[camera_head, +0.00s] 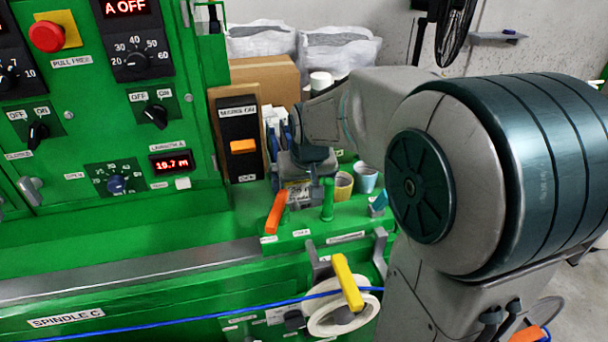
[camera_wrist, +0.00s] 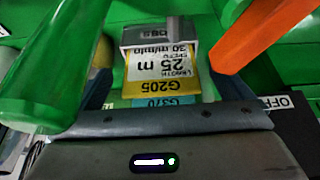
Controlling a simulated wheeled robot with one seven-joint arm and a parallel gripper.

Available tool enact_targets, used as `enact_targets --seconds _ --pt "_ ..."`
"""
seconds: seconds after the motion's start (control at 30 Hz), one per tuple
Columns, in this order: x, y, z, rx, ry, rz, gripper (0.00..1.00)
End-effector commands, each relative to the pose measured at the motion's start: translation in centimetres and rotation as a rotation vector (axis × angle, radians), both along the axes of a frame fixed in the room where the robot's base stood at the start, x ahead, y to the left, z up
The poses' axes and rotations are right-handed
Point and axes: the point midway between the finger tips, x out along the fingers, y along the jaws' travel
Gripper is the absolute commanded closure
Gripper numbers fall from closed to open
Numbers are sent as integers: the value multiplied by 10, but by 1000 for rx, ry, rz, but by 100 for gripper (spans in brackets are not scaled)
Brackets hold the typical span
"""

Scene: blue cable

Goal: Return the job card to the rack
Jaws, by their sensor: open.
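A yellow-and-white job card (camera_wrist: 163,70) reading G205 and 25 m stands at a grey rack (camera_wrist: 150,35) marked JOBS in the wrist view. A teal card (camera_wrist: 165,101) marked G370 shows just below it in that picture, mostly covered. My gripper (camera_head: 298,182) is open and reaches down at the rack in the head view, between the machine panel and the cups. In the wrist view its dark body crosses the bottom and its fingers lie either side of the cards. I cannot tell whether they touch a card. The card's lower seating is hidden.
An orange lever (camera_head: 277,212) and a green lever (camera_head: 328,199) stand close to my gripper. Yellow (camera_head: 343,187) and light-blue (camera_head: 366,179) cups stand to the right. A yellow handle (camera_head: 347,282) and blue cable (camera_head: 200,314) lie in front, lower down.

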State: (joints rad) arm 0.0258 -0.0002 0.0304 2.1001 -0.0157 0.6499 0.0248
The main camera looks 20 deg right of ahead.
Motion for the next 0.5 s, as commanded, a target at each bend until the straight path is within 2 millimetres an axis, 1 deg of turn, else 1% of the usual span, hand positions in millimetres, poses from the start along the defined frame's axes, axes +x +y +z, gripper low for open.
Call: enact_targets --seconds 0.17,0.5 --pt "-7 0 21 0 -6 0 1" --pt "-37 1 92 0 -6 0 1"
